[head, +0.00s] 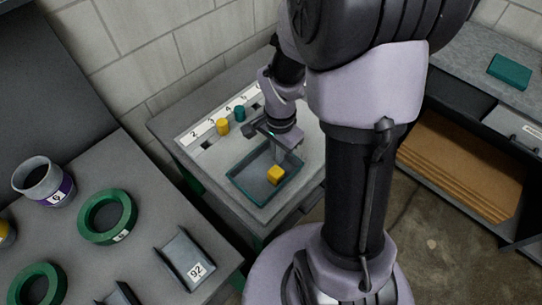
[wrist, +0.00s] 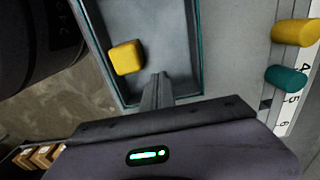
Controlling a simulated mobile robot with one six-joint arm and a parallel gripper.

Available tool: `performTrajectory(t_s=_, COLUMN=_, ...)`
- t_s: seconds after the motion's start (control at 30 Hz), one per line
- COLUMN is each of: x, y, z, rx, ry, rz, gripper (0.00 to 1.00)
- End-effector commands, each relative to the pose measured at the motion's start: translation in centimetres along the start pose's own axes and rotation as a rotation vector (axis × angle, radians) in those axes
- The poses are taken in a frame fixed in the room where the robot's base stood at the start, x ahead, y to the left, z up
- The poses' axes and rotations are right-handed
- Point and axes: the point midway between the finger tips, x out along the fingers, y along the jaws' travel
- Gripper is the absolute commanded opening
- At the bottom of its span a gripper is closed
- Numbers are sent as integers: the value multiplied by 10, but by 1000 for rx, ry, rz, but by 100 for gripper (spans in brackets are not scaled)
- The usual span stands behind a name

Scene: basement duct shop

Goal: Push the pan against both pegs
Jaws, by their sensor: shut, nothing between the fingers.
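The pan is a shallow grey tray with a teal rim (head: 246,180), lying on a grey bench; it also shows in the wrist view (wrist: 172,32). A yellow block (head: 275,174) lies in it, also seen in the wrist view (wrist: 127,57). Two pegs, one yellow (head: 222,127) and one teal (head: 239,113), stand apart from the pan, towards the numbered strip. Both pegs show at the right of the wrist view, yellow (wrist: 296,32) and teal (wrist: 286,77). My gripper (wrist: 158,78) is shut and empty, its fingers over the pan's inside near one wall. I cannot tell whether they touch it.
A numbered strip (head: 206,127) runs along the back of the bench by the wall. The left table holds green rings (head: 107,216), a grey cup (head: 44,181) and a tray marked 92 (head: 186,262). Bare bench lies between pan and pegs.

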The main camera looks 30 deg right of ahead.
Motion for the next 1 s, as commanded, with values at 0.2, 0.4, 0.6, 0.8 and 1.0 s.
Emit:
performTrajectory(t_s=0.2, x=-1, y=0, z=-10, rx=-1, ry=0, rz=0, gripper=0)
performTrajectory(t_s=0.4, x=-1, y=0, z=-10, rx=-1, ry=0, rz=0, gripper=0)
performTrajectory(t_s=0.6, x=-2, y=0, z=-32, rx=2, ry=0, rz=0, gripper=0)
performTrajectory(t_s=0.8, x=-2, y=0, z=-66, rx=1, ry=0, rz=1, gripper=0)
performTrajectory(t_s=1.0, x=-1, y=0, z=-73, rx=-2, ry=0, rz=0, gripper=0)
